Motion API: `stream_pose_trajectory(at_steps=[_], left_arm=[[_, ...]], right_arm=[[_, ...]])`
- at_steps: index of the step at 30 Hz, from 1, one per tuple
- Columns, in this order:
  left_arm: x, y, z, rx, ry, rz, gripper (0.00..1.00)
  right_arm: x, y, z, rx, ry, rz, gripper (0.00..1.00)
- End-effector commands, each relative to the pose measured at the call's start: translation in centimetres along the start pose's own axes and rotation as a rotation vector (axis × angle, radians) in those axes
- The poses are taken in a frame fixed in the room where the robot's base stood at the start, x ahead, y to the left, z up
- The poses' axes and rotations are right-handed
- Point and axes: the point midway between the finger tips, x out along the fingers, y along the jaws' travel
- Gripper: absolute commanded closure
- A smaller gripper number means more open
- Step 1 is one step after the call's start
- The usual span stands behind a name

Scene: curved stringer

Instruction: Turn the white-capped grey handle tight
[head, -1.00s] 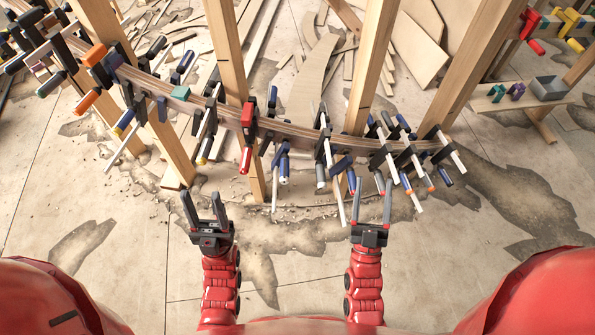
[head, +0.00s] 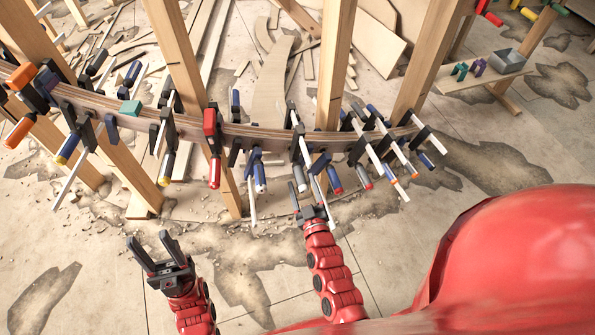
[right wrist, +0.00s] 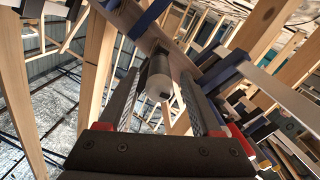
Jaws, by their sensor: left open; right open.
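The grey handle (head: 299,176) hangs from a clamp on the curved wooden stringer (head: 265,136), right of the middle in the head view. In the right wrist view the handle (right wrist: 158,78) points toward me with its pale end between the fingertips. My right gripper (head: 306,196) is open just below the handle's end, its fingers on either side with gaps visible in the wrist view (right wrist: 159,88). Whether the fingers overlap the handle in depth is hard to tell. My left gripper (head: 151,246) is open and empty, well below the stringer at the lower left.
Several clamps crowd the stringer. A blue handle (head: 334,180) hangs close to the right, and a red clamp (head: 212,145) sits further left. Wooden posts (head: 336,65) rise behind. A bench (head: 470,78) with a grey bin (head: 507,60) stands at the back right. Floor below the stringer is open.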

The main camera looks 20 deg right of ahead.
Motion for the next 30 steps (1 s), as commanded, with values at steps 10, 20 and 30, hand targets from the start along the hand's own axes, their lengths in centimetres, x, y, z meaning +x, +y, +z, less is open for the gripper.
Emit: stream_pose_trajectory(at_steps=[10,20,30], left_arm=[[-1.0,0.1,0.2,0.0,0.0,0.0,0.5],[-1.1,0.1,0.2,0.0,0.0,0.0,0.5],[-1.1,0.1,0.2,0.0,0.0,0.0,0.5]], right_arm=[[5.2,0.1,-0.1,0.001,0.004,0.003,0.34],[5.6,0.1,-0.1,0.001,0.002,0.002,0.34],[5.6,0.1,-0.1,0.001,0.003,0.002,0.9]])
